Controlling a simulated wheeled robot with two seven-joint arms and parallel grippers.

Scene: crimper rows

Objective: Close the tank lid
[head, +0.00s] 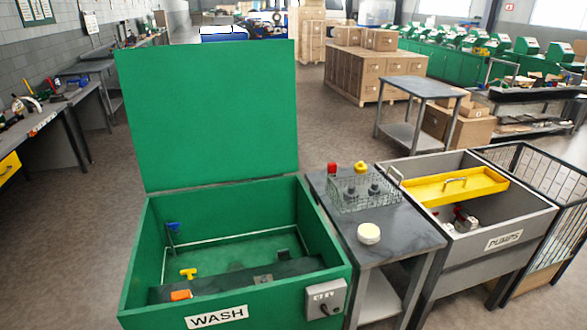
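The tank lid (208,115) is a large flat green panel. It stands raised, nearly upright, along the back edge of the green wash tank (165,308). The tank is open at the top and carries a WASH label on its front. Inside it I see a blue-headed item, a yellow T-shaped piece, an orange block and dark parts on a ledge. Neither of my grippers shows in the head view.
Right of the tank is a grey table (398,238) with a wire basket (362,192) and a white round item (369,234). Beyond it stands a grey PUMPS bin (478,262) with a yellow tray (462,187). Floor left of the tank (75,235) is clear.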

